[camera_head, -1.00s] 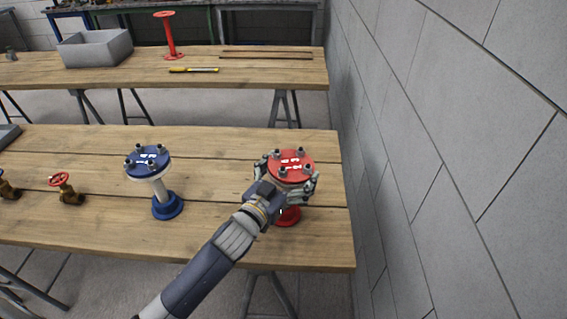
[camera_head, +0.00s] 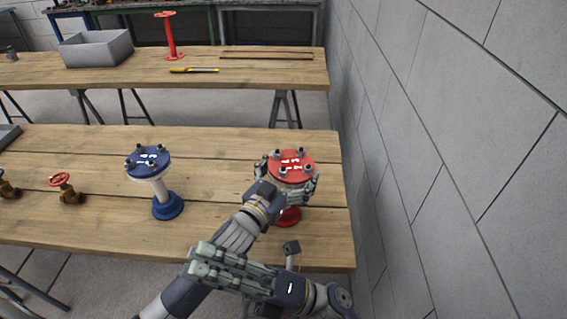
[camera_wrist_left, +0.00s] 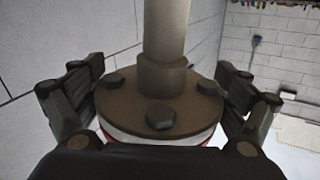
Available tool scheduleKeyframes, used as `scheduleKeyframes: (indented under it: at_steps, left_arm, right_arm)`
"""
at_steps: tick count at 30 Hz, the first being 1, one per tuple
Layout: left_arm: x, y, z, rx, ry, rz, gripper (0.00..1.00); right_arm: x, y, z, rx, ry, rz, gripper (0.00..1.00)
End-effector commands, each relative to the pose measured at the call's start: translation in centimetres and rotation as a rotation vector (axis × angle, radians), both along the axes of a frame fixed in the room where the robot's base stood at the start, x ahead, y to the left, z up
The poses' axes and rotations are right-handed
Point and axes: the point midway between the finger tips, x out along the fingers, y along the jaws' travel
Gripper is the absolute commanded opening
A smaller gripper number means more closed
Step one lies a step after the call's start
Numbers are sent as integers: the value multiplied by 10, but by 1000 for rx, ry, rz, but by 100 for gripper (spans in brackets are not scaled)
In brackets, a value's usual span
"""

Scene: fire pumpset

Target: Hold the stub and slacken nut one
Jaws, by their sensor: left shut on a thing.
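The red-capped stub (camera_head: 291,160) stands at the right end of the near table, with several dark nuts and white markings on its top flange. I cannot tell which marking belongs to which nut. My left gripper (camera_head: 289,187) is shut around the stub just under the flange. In the left wrist view its fingers flank a brownish flange (camera_wrist_left: 190,104) with bolt heads and a pipe (camera_wrist_left: 166,30). My right gripper (camera_head: 198,260) is low in the head view, in front of my left forearm, fingers pointing left. Whether it is open is unclear, and no held thing shows in it.
A blue-capped stub (camera_head: 148,160) stands to the left on the near table (camera_head: 225,145). A red-wheeled valve (camera_head: 61,182) is further left. A grey block wall (camera_head: 440,150) rises close on the right. The back table holds a grey bin (camera_head: 95,48).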

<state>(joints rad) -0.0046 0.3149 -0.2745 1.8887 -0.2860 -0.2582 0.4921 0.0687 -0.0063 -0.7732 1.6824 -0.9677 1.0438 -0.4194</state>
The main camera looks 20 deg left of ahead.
Motion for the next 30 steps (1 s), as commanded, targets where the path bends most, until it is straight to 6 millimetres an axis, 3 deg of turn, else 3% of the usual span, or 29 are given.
scheduleKeyframes:
  at_steps: [5, 8, 18, 25, 30]
  left_arm:
    - [0, 0, 1, 0, -2, 0, 38]
    - [0, 0, 1, 0, -2, 0, 38]
    - [0, 0, 1, 0, -2, 0, 38]
    - [0, 0, 1, 0, -2, 0, 38]
    - [0, 0, 1, 0, -2, 0, 38]
  right_arm:
    - [38, 1, 60, 59, -507, -286, 36]
    - [43, 15, 72, 42, -602, -252, 36]
    - [37, 69, 65, -248, -489, 176, 36]
    - [45, 90, 51, -559, -398, 366, 36]
    - [62, 98, 41, -827, -315, 428, 36]
